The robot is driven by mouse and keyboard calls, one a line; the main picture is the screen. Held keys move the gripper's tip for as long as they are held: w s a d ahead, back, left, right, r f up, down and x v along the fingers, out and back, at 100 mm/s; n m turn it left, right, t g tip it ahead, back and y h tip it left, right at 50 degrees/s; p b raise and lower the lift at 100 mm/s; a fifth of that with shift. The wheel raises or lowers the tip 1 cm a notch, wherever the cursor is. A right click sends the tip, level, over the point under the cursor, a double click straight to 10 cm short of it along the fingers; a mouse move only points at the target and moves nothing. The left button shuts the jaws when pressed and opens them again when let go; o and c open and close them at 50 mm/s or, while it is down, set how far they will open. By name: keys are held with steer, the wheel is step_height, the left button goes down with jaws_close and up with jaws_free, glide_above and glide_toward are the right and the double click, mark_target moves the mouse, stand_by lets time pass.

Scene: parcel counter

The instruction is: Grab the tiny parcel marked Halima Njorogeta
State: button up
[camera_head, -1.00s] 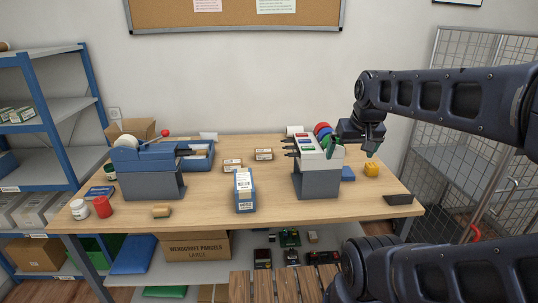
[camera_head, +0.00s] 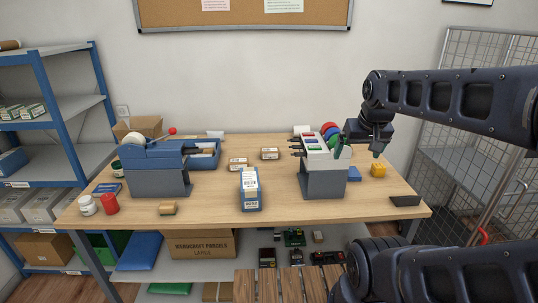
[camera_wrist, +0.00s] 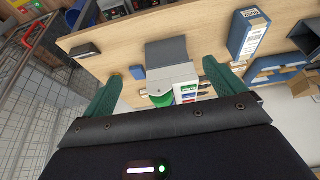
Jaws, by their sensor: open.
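Two small brown parcels with white labels lie on the wooden counter (camera_head: 290,212) in the head view: one left of centre (camera_head: 238,164) and one slightly behind and to its right (camera_head: 270,154). Their names are too small to read, so I cannot tell which is marked Halima Njorogeta. My gripper (camera_head: 377,151) hangs over the counter's right part, apart from both parcels. In the wrist view its two green fingers (camera_wrist: 162,88) are spread wide with nothing held between them.
A grey stand with a pale top (camera_head: 323,177) stands between the parcels and my gripper.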

steer(key=shift+c, duration=1.1)
